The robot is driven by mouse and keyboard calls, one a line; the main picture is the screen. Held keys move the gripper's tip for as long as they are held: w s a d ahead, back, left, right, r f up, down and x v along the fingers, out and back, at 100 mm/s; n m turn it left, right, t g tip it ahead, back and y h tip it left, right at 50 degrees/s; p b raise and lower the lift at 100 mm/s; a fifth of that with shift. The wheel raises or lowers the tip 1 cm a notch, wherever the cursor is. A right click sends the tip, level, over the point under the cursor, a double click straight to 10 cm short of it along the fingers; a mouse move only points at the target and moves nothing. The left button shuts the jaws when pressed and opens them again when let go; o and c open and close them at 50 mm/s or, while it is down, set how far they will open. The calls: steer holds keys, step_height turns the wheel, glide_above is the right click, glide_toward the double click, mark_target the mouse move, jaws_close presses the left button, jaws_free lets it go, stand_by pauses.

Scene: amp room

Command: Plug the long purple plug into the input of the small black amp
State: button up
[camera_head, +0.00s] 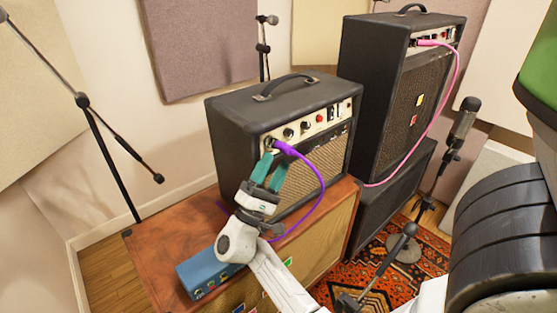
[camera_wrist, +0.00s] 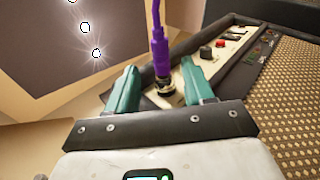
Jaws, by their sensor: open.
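The small black amp (camera_head: 232,143) stands on a brown cabinet; its control panel (camera_wrist: 225,52) shows close up in the wrist view. The long purple plug (camera_head: 286,149) is at the left end of that panel, its tip end at the input jack. In the wrist view the plug (camera_wrist: 160,50) points down to a round dark metal socket (camera_wrist: 164,87) and appears seated in it. Its purple cable loops down in front of the grille. My gripper (camera_head: 271,163) is open, its teal fingers just below the plug. In the wrist view the fingers (camera_wrist: 158,78) are apart, either side of the socket.
The brown cabinet (camera_head: 165,245) carries a blue pedal (camera_head: 208,272) near its front left. A taller black amp (camera_head: 385,95) with a pink cable (camera_head: 455,75) stands at right. Microphone stands (camera_head: 107,145) are at left, and a microphone (camera_head: 464,117) is at right.

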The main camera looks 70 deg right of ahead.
steer(key=w+a+b, duration=0.1)
steer(key=w+a, duration=0.3)
steer(key=a, duration=0.8)
steer(key=shift+w+f, duration=0.25)
steer(key=shift+f, duration=0.2)
steer(key=shift+s, duration=0.1)
steer(key=s+d+f+m+t+y+p, duration=0.2)
steer(key=s+d+f+t+y, duration=0.3)
steer(key=s+f+y, duration=0.7)
steer(key=a+f+t+y+p, duration=0.1)
steer(key=a+f+y, duration=0.2)
steer(key=a, duration=0.3)
steer(key=s+a+f+n+t+y, duration=0.1)
steer(key=a+f+t+y, duration=0.1)
steer(key=a+y, duration=0.3)
steer(key=a+f+n+t+y+p, duration=0.1)
steer(key=a+f+t+y, duration=0.1)
steer(key=a+y, duration=0.3)
steer(key=a+f, duration=0.1)
steer(key=a, duration=0.1)
steer(key=shift+s+a+f+p, duration=0.3)
steer(key=shift+s+a+p, duration=0.05)
steer(key=shift+s, duration=0.05)
